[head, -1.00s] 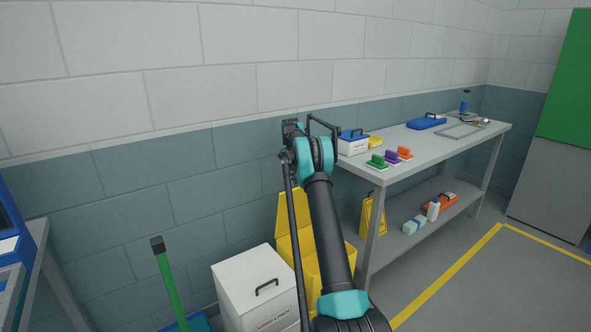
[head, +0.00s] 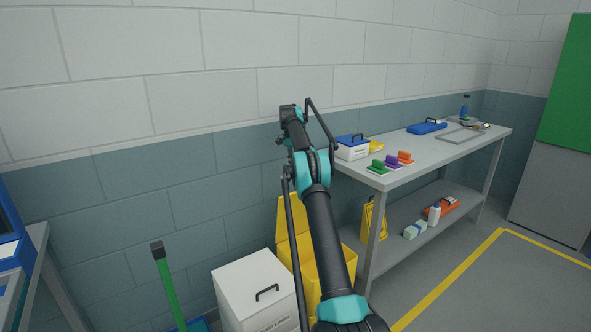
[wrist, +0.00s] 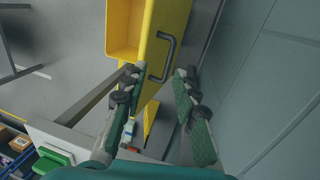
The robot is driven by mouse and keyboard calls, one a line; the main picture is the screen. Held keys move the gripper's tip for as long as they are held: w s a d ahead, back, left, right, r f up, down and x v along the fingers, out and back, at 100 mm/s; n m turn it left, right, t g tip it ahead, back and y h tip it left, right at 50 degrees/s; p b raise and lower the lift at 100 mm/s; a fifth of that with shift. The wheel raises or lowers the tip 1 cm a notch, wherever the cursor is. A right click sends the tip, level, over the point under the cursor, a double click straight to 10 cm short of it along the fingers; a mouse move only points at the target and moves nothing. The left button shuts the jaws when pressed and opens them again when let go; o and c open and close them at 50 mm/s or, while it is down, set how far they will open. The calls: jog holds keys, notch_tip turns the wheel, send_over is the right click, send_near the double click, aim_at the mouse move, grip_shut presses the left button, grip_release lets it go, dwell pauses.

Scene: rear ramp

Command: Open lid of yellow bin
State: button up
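The yellow bin (head: 341,262) stands on the floor by the wall, partly hidden behind my arm in the head view. Its lid (head: 291,217) stands raised at the bin's wall side. In the wrist view, the open yellow hollow of the bin (wrist: 125,35) shows at the top, with the lid (wrist: 166,22) and its black handle (wrist: 167,58) beside it. My gripper (wrist: 157,80) is open and empty, its fingers spread below the handle in the picture and apart from it. The fingers are not clearly seen in the head view.
A white lidded bin (head: 250,285) stands left of the yellow bin. The grey table (head: 440,150) is to the right, with brushes and boxes on top and a lower shelf (head: 405,240). A yellow sign (head: 372,222) stands nearby. The wall is close behind; floor at right is clear.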

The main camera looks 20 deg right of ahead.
jog(key=shift+w+n, duration=0.15)
jog(key=shift+n, duration=0.45)
jog(key=c, duration=0.5)
jog(key=shift+w+d+f+n+t, duration=0.15)
jog(key=shift+w+n+t, duration=0.2)
jog(key=shift+n, duration=0.45)
grip_shut()
notch_tip(320, 180, down, 10)
jog(key=n+t+y, duration=0.2)
jog(key=n+t, duration=0.3)
jog(key=n, duration=1)
jog(key=shift+d, duration=0.35)
